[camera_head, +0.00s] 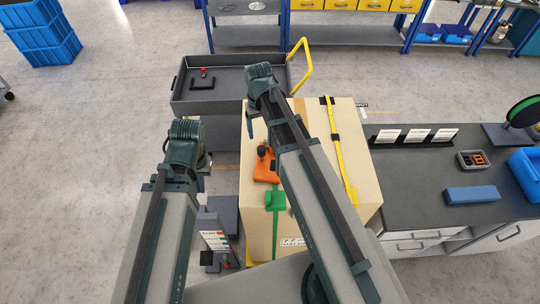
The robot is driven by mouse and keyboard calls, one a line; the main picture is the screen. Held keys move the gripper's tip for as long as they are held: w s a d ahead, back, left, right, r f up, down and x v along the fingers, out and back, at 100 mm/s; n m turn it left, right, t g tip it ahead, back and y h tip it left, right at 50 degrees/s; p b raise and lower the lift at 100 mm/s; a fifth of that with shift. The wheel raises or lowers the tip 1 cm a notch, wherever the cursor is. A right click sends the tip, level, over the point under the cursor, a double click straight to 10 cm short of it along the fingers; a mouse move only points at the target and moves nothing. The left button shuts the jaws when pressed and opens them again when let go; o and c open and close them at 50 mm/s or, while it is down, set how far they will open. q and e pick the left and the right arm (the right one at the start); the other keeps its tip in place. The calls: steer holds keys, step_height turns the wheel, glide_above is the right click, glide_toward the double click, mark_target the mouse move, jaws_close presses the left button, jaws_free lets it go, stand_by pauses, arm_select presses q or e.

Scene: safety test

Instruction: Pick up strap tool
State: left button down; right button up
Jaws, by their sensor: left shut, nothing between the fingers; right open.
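An orange tool with a black knob (264,167), which looks like the strap tool, lies on top of the large cardboard box (357,125). A green piece (275,199) on a green strap sits just below it in the picture. My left gripper (203,172) is left of the box, apart from the orange tool, and is shut and empty. My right gripper (252,122) is over the box's far left edge, beyond the orange tool, and is open. Its fingers are small and partly hidden by the wrist. My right forearm covers part of the box top.
A yellow strap (338,150) runs over the box. A grey cart (238,92) behind holds a black handle-shaped item (203,82). A dark workbench (420,175) on the right carries a blue block (471,194) and small signs.

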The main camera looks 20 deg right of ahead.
mark_target(262, 146)
step_height(262, 146, down, 9)
steer(key=b, duration=0.8)
steer(key=shift+r, duration=0.25)
steer(key=f+b, duration=0.5)
steer(key=shift+s+a+f, duration=0.15)
steer(key=shift+s, duration=0.05)
jaws_close()
stand_by(0.9)
